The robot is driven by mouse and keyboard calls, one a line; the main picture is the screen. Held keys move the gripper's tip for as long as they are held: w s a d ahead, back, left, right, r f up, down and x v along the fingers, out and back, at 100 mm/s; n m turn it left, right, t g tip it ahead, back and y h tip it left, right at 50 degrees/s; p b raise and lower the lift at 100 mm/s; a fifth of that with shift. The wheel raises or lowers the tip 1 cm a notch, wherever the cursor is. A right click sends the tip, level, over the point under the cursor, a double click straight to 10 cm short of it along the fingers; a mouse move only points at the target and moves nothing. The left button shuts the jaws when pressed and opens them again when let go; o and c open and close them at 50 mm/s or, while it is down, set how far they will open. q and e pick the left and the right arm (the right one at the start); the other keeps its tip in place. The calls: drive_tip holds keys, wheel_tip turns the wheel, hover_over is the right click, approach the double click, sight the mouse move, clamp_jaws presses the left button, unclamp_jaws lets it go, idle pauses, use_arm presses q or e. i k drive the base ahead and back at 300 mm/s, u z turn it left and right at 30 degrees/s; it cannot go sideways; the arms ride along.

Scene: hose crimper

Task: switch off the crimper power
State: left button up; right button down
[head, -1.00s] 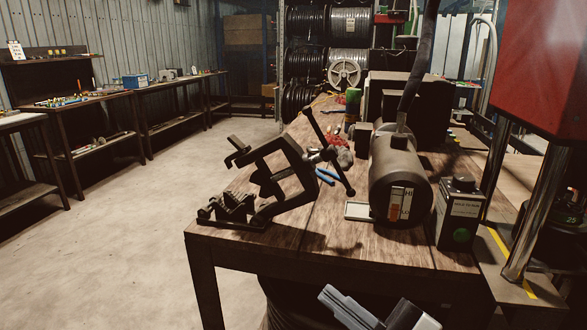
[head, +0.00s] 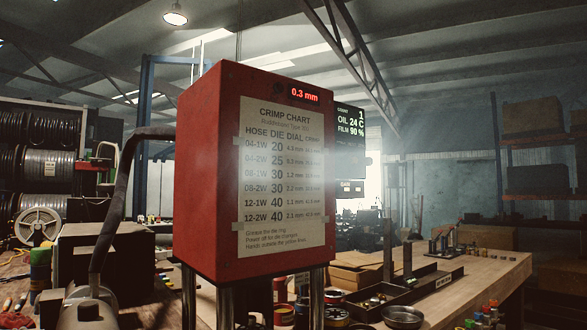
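The crimper's red head box (head: 204,170) fills the middle of the head view, standing on shiny metal posts (head: 312,297). A crimp chart (head: 284,178) is taped to its face, with a line reading power off for die changes. A lit red display (head: 304,95) above the chart reads 0.3 mm. A dark screen (head: 351,140) behind it is lit and reads count 1, oil 24 C, film 90 %. The top of the grey motor (head: 85,311), with a thick hose (head: 122,190), shows at the lower left. No power switch shows in this view. Neither gripper is in view.
A wooden bench (head: 490,272) on the right holds a dark tray (head: 375,302), tins and upright tooling. Hose reels (head: 38,227) stand on a rack at the left. Shelving with boxes (head: 533,115) is at the far right.

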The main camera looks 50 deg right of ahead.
sight(352, 153)
drive_tip(key=z, duration=1.9)
drive_tip(key=k, duration=1.35)
drive_tip(key=z, duration=0.6)
drive_tip(key=i, duration=1.5)
drive_tip(key=u, duration=1)
drive_tip(key=i, duration=0.45)
drive_tip(key=u, duration=0.4)
